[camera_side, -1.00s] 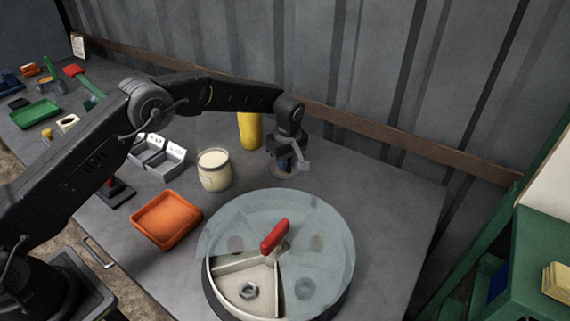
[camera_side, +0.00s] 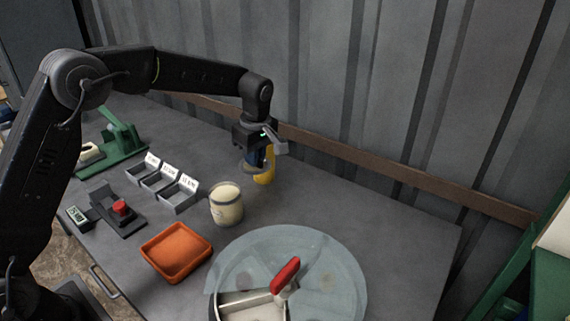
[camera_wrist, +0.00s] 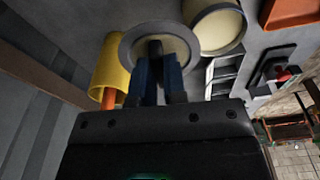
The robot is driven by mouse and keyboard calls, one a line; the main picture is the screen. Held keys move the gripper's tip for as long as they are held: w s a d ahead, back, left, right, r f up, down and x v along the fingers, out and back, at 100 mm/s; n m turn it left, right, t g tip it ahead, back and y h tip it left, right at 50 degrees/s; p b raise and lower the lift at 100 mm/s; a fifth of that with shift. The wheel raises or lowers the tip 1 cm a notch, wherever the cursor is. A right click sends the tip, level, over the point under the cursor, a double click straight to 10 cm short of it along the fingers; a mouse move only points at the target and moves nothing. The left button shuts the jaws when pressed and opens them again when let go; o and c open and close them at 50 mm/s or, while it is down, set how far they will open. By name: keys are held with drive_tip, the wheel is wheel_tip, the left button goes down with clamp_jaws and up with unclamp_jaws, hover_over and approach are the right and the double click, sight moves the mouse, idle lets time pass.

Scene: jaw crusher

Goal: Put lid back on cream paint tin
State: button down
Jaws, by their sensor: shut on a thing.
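The cream paint tin (camera_side: 226,206) stands upright on the grey bench with its top open and cream paint showing. It also shows in the wrist view (camera_wrist: 216,30), beside the lid. The lid (camera_side: 246,168) is a round disc with a grey rim and a dark knob in the middle; the wrist view shows its cream-coloured face (camera_wrist: 178,45). My gripper (camera_wrist: 157,66) has its blue fingers shut on the lid's knob. In the side view my gripper (camera_side: 257,158) holds the lid above the bench, behind and to the right of the tin, apart from it.
A yellow cylinder (camera_side: 266,172) stands just behind the lid. An orange tray (camera_side: 176,252) and a round, clear-topped sorter with a red handle (camera_side: 285,274) lie in front. Small grey bins (camera_side: 178,196) stand left of the tin. The bench's right side is clear.

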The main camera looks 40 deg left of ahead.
drive_tip(key=s+a+r+n, duration=0.1)
drive_tip(key=s+a+n, duration=0.1)
drive_tip(key=s+a, duration=0.35)
wheel_tip(320, 180, down, 6)
drive_tip(key=s+d, duration=0.1)
drive_tip(key=shift+s+d, duration=0.25)
drive_tip(key=shift+s, duration=0.1)
drive_tip(key=shift+f, duration=0.15)
idle(1.9)
drive_tip(key=c, duration=0.6)
unclamp_jaws()
drive_tip(key=shift+r, duration=3.55)
drive_tip(key=shift+c, duration=0.3)
